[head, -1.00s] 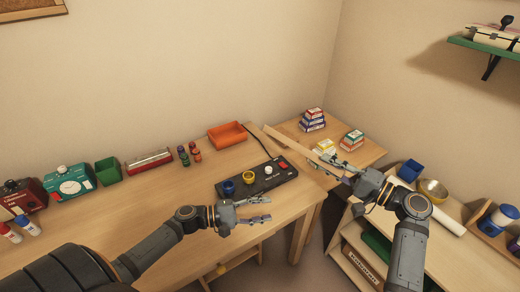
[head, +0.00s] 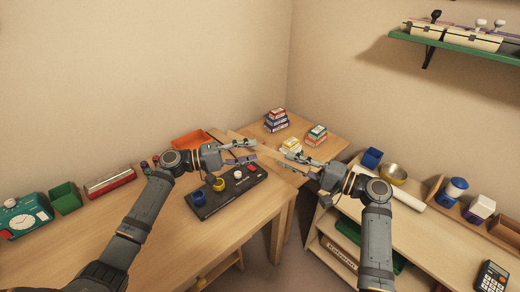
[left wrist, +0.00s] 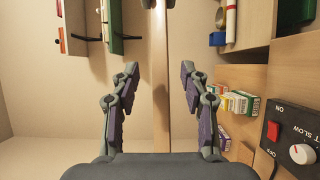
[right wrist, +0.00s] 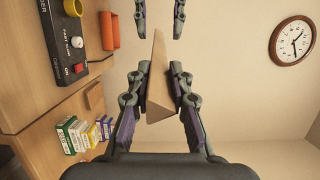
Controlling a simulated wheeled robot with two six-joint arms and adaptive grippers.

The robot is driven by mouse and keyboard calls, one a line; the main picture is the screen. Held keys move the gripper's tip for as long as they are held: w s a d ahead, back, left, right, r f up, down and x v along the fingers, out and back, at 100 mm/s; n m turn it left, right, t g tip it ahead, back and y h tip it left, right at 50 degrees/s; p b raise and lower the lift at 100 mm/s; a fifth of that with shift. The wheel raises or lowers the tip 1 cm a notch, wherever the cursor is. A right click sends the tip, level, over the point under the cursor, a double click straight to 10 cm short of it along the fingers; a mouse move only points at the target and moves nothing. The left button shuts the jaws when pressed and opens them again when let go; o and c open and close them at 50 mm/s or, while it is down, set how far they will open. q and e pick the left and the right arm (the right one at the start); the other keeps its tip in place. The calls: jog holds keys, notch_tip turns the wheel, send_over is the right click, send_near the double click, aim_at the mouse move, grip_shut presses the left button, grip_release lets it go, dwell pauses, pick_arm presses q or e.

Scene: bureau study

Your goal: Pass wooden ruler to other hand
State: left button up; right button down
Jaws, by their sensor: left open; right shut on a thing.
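The wooden ruler (head: 267,152) is a long pale strip held in the air above the desks, between my two grippers. My right gripper (head: 287,153) is shut on it; the right wrist view shows the ruler (right wrist: 158,88) between the fingertips. My left gripper (head: 252,151) is open around the near end. In the left wrist view the ruler (left wrist: 161,75) runs between the spread fingers, with a gap on both sides. The left fingertips also show at the top of the right wrist view (right wrist: 160,18), on either side of the ruler's tip.
Below the left gripper is a black control panel (head: 211,206) with knobs and cups. An orange tray (head: 190,140) stands behind it. Stacked small boxes (head: 276,120) stand on the corner desk.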

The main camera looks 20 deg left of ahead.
aim_at(262, 149)
pick_arm(q)
jog(key=x, duration=0.5)
jog(key=shift+w+d, duration=0.1)
jog(key=shift+d, duration=0.05)
grip_shut()
pick_arm(e)
jog(key=c, duration=1.1)
grip_release()
jog(key=shift+c, duration=0.2)
